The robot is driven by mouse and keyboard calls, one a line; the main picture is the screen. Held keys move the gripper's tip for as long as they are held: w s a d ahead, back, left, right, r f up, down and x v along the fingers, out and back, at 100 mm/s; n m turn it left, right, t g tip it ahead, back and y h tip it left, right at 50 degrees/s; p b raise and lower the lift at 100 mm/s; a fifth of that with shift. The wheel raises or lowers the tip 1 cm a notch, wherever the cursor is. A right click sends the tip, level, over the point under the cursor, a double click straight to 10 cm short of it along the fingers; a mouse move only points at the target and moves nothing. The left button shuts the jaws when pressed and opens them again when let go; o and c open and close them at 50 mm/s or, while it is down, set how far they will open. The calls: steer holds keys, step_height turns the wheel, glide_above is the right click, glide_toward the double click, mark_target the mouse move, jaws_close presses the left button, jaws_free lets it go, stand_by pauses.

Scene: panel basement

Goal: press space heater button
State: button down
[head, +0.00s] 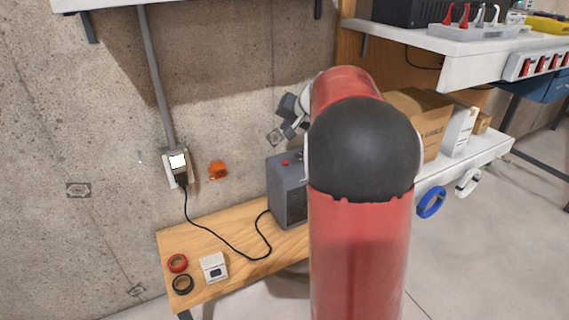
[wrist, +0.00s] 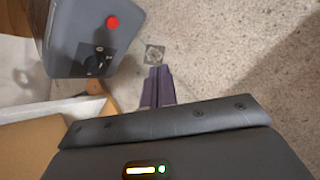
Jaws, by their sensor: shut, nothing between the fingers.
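The space heater (head: 287,190) is a grey box standing on the wooden bench, partly hidden behind my red arm in the head view. Its red button (head: 285,163) shows on the top. In the wrist view the heater (wrist: 70,35) is at the upper left, with the red button (wrist: 112,22) and a black dial beside it. My gripper (wrist: 158,72) is shut and empty, pointing toward the wall, to the right of and apart from the heater in the wrist view. In the head view my arm hides most of the gripper.
The wooden bench (head: 225,232) holds a white box (head: 214,267), red tape (head: 178,263) and black tape. A black cord runs to the wall outlet (head: 176,165). Cardboard boxes (head: 422,112) stand on a white shelf right of my arm. Another shelf hangs above.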

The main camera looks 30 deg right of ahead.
steer(key=shift+f+b, duration=3.55)
steer(key=shift+f, duration=0.85)
steer(key=shift+f, duration=0.15)
steer(key=shift+f+b, duration=0.3)
steer(key=shift+b, duration=0.25)
steer(key=shift+f+b, duration=0.35)
steer(key=shift+b, duration=0.05)
steer(key=shift+r, duration=0.15)
steer(key=shift+r+p, duration=0.5)
steer(key=shift+r, duration=0.15)
steer(key=shift+r, duration=0.15)
step_height(320, 180, up, 5)
steer(key=p, duration=0.3)
steer(key=shift+p, duration=0.4)
